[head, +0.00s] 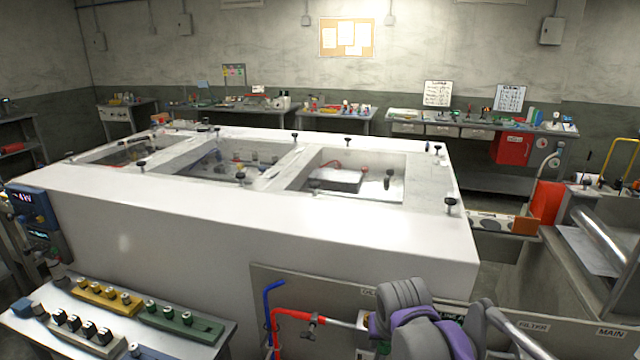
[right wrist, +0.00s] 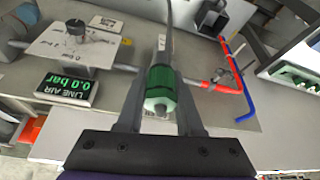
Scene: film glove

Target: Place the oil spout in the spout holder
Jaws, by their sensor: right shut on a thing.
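My right gripper (right wrist: 160,72) is shut on a green, ribbed cylinder with a pale end, which looks like the oil spout (right wrist: 161,92). A thin grey stem runs up from it in the right wrist view. In the head view my grey and purple right hand (head: 415,325) is at the bottom right, in front of the panel; it hides the spout there. A dark, open box-like bracket (right wrist: 213,18) stands beyond the fingertips in the right wrist view; I cannot tell whether it is the spout holder. My left gripper is not in view.
A grey panel (head: 335,290) carries red and blue pipes (head: 290,316). A gauge reading 0.0 bar (right wrist: 70,88) is left of the gripper. A large white tank (head: 300,240) stands behind. A side table (head: 215,345) holds yellow, green and grey racks.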

